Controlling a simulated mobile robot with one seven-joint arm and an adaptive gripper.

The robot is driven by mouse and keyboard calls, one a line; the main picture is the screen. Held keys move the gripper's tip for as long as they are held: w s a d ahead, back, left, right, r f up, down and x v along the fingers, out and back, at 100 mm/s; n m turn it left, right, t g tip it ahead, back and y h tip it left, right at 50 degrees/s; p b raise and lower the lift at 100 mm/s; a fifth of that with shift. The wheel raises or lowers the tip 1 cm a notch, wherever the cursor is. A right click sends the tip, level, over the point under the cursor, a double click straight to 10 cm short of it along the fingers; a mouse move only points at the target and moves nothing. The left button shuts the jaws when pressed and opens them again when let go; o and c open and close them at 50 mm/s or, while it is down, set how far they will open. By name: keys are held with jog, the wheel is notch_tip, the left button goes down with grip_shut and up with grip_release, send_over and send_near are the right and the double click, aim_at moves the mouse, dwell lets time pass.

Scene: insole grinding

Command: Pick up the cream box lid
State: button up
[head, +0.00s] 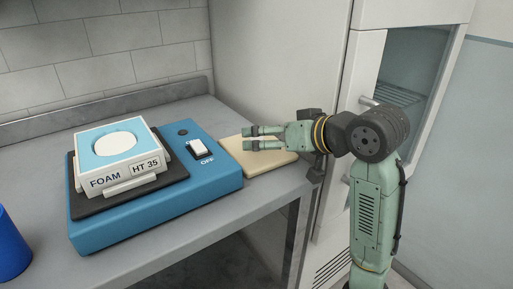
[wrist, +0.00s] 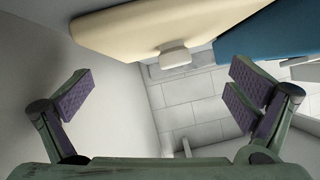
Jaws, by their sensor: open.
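The cream box lid (head: 262,163) is a flat cream slab lying on the grey counter, just right of the blue machine. In the wrist view the lid (wrist: 135,28) fills the upper middle, with a small cream tab (wrist: 174,56) on its edge. My gripper (head: 250,138) reaches in from the right and overlaps the lid in the head view, hiding part of it. In the wrist view my gripper (wrist: 163,98) is open and empty, its purple pads wide apart. The tab shows between and beyond them. I see no contact with the lid.
The blue machine (head: 205,187) with an OFF switch carries a black pad (head: 90,205) and a white box (head: 125,165) marked FOAM HT 35. A blue cup (head: 12,248) stands at the left edge. A white cabinet (head: 285,60) rises close behind the lid.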

aim_at(261, 138)
jog(key=shift+x, duration=1.95)
jog(key=shift+s+f, duration=0.1)
jog(key=shift+c, duration=0.5)
jog(key=c, duration=1.3)
jog(key=shift+a+p, duration=0.1)
jog(key=shift+p, duration=0.2)
